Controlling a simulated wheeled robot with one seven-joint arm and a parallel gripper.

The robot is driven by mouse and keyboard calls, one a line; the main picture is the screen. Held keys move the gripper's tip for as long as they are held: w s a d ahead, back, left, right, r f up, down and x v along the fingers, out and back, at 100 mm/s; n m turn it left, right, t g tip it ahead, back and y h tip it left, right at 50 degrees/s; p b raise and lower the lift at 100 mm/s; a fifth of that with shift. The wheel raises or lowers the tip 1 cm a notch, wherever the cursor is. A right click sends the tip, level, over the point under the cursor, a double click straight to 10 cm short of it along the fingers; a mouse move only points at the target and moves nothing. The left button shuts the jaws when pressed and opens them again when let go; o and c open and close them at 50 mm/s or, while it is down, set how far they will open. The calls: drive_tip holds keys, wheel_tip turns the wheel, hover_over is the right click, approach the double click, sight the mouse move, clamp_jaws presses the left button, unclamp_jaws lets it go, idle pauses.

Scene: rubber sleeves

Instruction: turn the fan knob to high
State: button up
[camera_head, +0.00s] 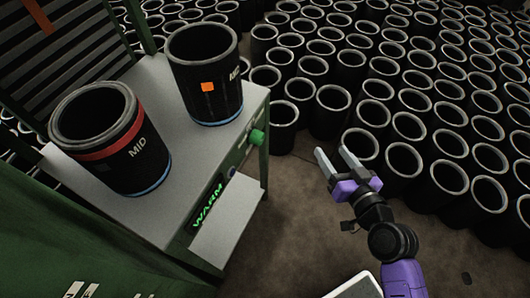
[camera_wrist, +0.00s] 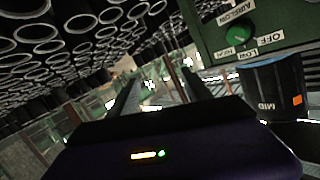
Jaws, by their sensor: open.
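The green fan knob (camera_head: 257,137) sits on the right side of the grey-topped green station. In the wrist view the knob (camera_wrist: 239,34) is on a green panel (camera_wrist: 215,12) marked AIRFLOW, with HIGH at its left, LOW below and OFF at its right. I cannot tell for sure which label the knob points to. My gripper (camera_head: 332,155) is open and empty, to the right of the knob and apart from it. In the wrist view its two fingers (camera_wrist: 160,92) are spread, with the knob up and to their right.
Two large black sleeves, one with a red band (camera_head: 108,152) and one with an orange patch (camera_head: 198,102), stand on the station top (camera_head: 168,120). A lit WARM sign (camera_head: 208,203) is on its front. Several rows of sleeves (camera_head: 335,100) fill the floor behind. Bare floor (camera_head: 300,225) lies between.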

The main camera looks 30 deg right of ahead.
drive_tip(key=w+f+n+y+b, duration=0.2)
drive_tip(key=w+f+y+b, duration=0.1)
drive_tip(key=w+f, duration=0.25)
drive_tip(key=n+y+b, duration=0.1)
drive_tip(key=n+y, duration=0.9)
drive_tip(key=y, duration=0.1)
approach(262, 140)
drive_tip(key=w, duration=0.1)
drive_tip(key=shift+x, duration=4.2)
drive_tip(key=shift+s+a+f, duration=0.1)
drive_tip(key=shift+a, duration=0.05)
clamp_jaws()
